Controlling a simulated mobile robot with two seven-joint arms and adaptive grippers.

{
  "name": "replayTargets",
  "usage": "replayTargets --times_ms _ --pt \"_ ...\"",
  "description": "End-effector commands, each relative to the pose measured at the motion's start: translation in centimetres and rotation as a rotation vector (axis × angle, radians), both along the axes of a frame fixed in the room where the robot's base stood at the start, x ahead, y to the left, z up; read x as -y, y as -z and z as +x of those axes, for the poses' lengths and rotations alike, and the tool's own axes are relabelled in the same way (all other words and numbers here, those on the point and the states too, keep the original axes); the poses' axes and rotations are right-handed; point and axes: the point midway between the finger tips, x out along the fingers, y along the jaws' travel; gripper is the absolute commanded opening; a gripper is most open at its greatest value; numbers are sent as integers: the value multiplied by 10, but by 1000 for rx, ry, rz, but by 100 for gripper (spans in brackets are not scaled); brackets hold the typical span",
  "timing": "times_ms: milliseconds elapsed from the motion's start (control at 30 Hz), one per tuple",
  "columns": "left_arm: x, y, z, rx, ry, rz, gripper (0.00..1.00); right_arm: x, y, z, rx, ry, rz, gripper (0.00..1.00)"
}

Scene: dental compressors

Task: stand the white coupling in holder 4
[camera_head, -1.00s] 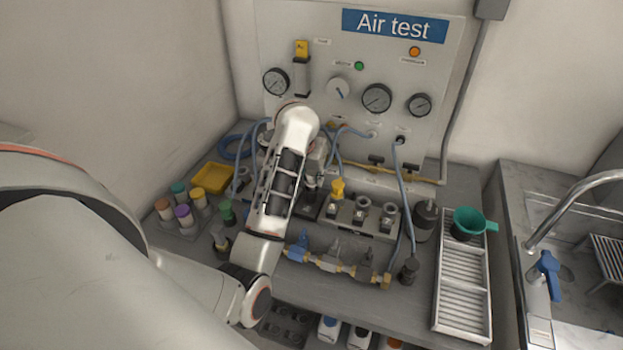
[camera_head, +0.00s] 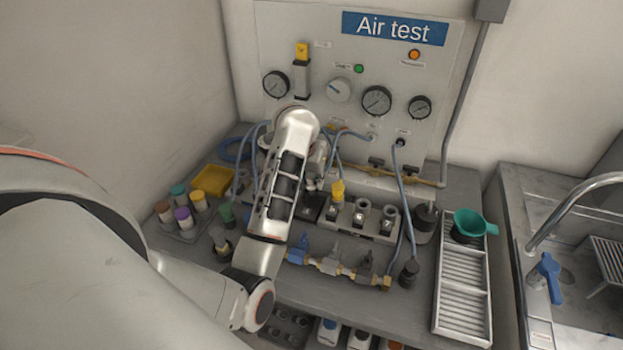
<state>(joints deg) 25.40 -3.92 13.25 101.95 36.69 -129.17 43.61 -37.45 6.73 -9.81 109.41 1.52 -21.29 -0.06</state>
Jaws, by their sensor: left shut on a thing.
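My left gripper (camera_head: 315,178) is pointed down over the bench at the left end of the holder block, partly hidden behind my own wrist. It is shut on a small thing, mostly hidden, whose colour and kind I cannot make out. The grey holder block (camera_head: 350,229) has a row of sockets. A yellow-topped fitting (camera_head: 338,190) stands in it just right of the gripper, and grey round fittings (camera_head: 361,207) show further right. Holder numbers are not readable, and the left end of the row is hidden. I cannot identify the white coupling. My right gripper is out of view.
The gauge panel (camera_head: 330,40) rises behind, with blue hoses hanging before it. A brass valve manifold (camera_head: 330,265) lies in front of the block. Coloured-cap jars (camera_head: 183,217) and a yellow tray (camera_head: 212,181) are left. A slatted tray (camera_head: 462,290) with a green funnel (camera_head: 470,224) is right.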

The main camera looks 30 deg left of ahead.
Motion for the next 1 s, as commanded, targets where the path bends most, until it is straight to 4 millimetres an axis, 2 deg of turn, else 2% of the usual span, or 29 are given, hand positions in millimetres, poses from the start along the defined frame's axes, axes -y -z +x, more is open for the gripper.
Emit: replayTargets --times_ms 333,367,400,433,767,1000 --pt "0 12 0 -1 1 1 2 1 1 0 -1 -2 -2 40" --pt "0 11 0 0 1 0 29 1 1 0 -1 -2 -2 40" --pt "0 11 0 0 0 0 39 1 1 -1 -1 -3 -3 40" --pt "0 11 0 0 0 0 43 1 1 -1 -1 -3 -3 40" --pt "0 11 0 -1 0 0 43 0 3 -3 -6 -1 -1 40" --pt "-2 -4 0 0 1 4 43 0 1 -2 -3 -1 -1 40"
